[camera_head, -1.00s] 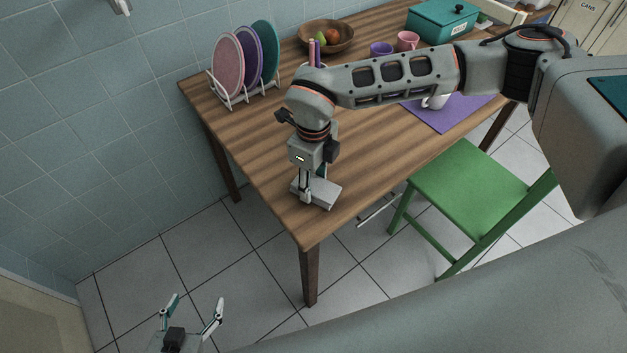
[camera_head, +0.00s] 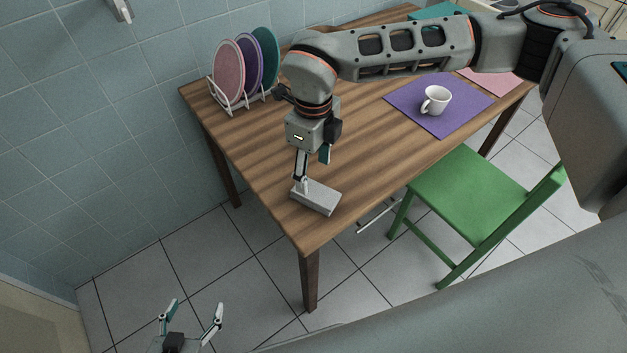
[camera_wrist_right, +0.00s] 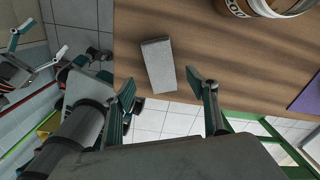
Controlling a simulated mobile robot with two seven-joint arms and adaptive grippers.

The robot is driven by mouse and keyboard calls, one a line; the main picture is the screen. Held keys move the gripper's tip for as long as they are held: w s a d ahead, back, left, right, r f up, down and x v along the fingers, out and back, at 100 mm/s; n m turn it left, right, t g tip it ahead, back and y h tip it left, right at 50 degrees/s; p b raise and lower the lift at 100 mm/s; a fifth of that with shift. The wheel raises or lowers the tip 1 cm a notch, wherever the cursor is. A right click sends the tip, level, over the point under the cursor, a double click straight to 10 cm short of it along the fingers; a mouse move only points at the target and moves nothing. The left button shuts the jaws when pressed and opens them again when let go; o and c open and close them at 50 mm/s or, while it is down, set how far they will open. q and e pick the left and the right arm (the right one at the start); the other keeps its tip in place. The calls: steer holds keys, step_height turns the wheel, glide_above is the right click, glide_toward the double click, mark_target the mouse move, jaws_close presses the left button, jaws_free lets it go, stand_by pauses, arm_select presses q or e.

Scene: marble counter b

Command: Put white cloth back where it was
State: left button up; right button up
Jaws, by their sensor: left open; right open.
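The white cloth (camera_head: 318,198) looks like a flat, light grey-white folded block. It lies on the wooden table (camera_head: 255,140) near its front left corner. In the right wrist view the cloth (camera_wrist_right: 157,65) lies beyond the fingertips, between their lines. My right gripper (camera_head: 312,172) is open just above the cloth, its fingers spread apart; one fingertip overlaps the cloth's edge in the head view, and I cannot tell if it touches. My left gripper (camera_head: 195,307) is open and empty, low over the floor at the bottom left.
A rack with several plates (camera_head: 247,70) stands at the table's back left. A white mug (camera_head: 435,100) sits on a purple placemat (camera_head: 412,98) to the right. A green chair (camera_head: 468,190) stands at the front. My right arm hides the table's back middle.

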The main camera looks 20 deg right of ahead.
steer(key=shift+r, duration=2.4)
